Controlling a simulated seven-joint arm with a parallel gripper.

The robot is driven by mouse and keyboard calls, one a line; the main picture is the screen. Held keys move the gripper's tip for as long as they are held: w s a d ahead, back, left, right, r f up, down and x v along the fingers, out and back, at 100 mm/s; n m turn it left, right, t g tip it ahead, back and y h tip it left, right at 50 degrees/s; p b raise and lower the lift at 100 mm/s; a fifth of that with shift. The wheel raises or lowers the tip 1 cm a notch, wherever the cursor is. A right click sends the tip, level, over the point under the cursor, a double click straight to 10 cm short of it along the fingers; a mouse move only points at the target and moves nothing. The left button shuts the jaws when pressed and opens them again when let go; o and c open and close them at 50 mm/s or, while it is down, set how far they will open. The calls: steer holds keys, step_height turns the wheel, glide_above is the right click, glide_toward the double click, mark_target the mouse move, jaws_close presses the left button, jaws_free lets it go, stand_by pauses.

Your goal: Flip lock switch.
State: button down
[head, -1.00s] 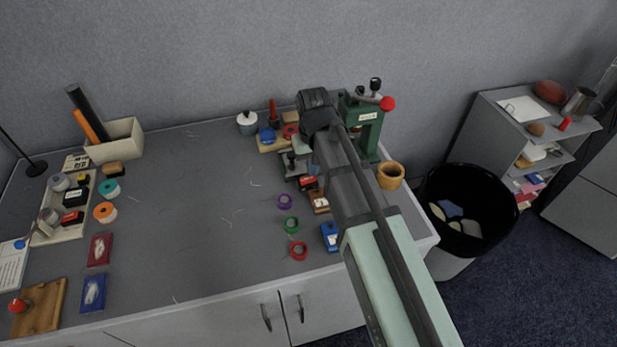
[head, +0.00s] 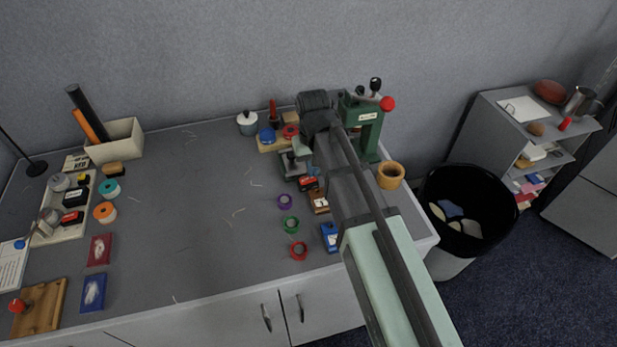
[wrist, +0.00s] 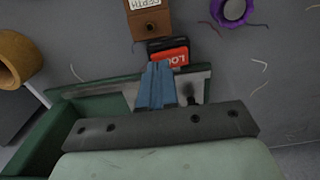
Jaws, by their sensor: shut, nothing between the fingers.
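The lock switch (wrist: 172,56) is a red rocker with white letters, partly covered, in a black housing. It sits just beyond my fingertips in the wrist view. In the head view the red switch (head: 309,183) lies left of my arm, near the table's right end. My gripper (wrist: 159,68) has blue fingers, shut together and empty. Their tips overlap the near edge of the red rocker in the wrist view. I cannot tell whether they touch it. In the head view my fingertips cannot be made out clearly beside the arm.
A brown labelled block (wrist: 148,20) is beyond the switch. Purple (head: 285,201), green and red rings lie to the left. The table's middle is clear.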

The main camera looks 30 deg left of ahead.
steer(key=shift+f, duration=0.7)
stand_by(0.5)
steer(key=shift+r, duration=3.5)
